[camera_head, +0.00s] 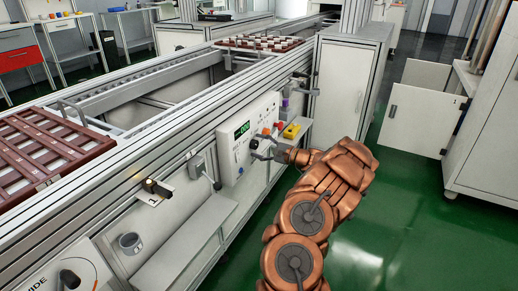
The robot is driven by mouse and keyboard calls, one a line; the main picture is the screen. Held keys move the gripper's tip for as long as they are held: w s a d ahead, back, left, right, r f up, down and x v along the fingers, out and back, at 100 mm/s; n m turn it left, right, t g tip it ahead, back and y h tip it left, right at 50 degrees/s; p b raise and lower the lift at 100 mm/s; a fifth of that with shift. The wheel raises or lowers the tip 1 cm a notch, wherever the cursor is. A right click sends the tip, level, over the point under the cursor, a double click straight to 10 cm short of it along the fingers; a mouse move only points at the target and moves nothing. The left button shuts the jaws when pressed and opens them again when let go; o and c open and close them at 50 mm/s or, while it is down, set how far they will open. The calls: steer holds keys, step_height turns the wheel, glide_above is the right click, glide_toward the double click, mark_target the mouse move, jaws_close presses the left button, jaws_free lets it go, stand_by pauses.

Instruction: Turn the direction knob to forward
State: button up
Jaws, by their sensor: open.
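The white control panel (241,143) is mounted on the side of the conveyor, with a green-lit display (242,131) on it. A small dark knob (254,144) shows on the panel beside my gripper; I cannot read its marking or its setting. Orange-red buttons (266,132) sit above it. My gripper (259,149) is open, with its fingers spread in front of the panel near the knob. I cannot tell whether a finger touches the knob. My copper-coloured arm reaches in from the lower right.
A grey ledge (187,245) juts out below left. Brown trays (42,150) sit on the conveyor. Green floor (395,225) is clear at right, before an open white cabinet door (412,119).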

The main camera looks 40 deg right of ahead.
steer(key=shift+w, duration=0.1)
steer(key=c, duration=1.1)
steer(key=shift+c, duration=0.2)
steer(key=shift+r+m+p, duration=0.1)
steer(key=shift+m+p, duration=0.2)
steer(key=shift+p, duration=0.25)
steer(key=m+p, duration=0.2)
steer(key=p, duration=0.1)
steer(key=shift+a+r+m+p, duration=0.1)
steer(key=shift+m+p, duration=0.2)
steer(key=shift+p, duration=0.05)
steer(key=m+p, duration=0.3)
steer(key=m, duration=0.1)
steer(key=m+p, duration=0.2)
steer(key=m, duration=0.4)
steer(key=shift+f, duration=0.2)
steer(key=m+p, duration=0.1)
steer(key=m, duration=0.3)
steer(key=shift+m, duration=0.3)
